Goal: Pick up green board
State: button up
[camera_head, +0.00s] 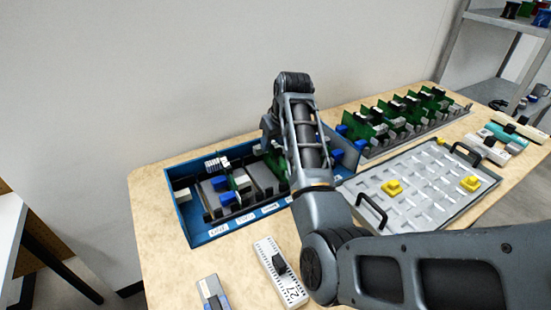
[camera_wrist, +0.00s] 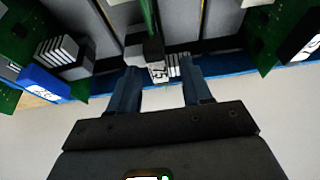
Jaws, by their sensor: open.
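A thin green board (camera_wrist: 147,14) shows edge-on at the top of the wrist view, with a black block and a white ridged part below it. My gripper (camera_wrist: 158,72) is open, its two blue-grey fingers on either side of the white part with gaps. I cannot tell if they touch anything. More green boards stand to the left (camera_wrist: 52,32) and right (camera_wrist: 280,35). In the head view, a green board (camera_head: 277,160) shows partly in the blue box (camera_head: 205,233), beside my arm, which hides my gripper's fingertips and part of the box.
Green boards (camera_head: 385,122) stand in a row on a grey rack at the back right. A grey tray (camera_head: 425,190) with yellow pieces and black handles lies right of my arm. A white labelled module (camera_head: 278,270) lies in front of the box. A wall stands behind the table.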

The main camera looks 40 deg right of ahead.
jog(key=shift+c, duration=0.3)
grip_shut()
dwell(0.3)
notch_tip(320, 180, up, 18)
jog(key=shift+b, duration=0.4)
dwell(0.3)
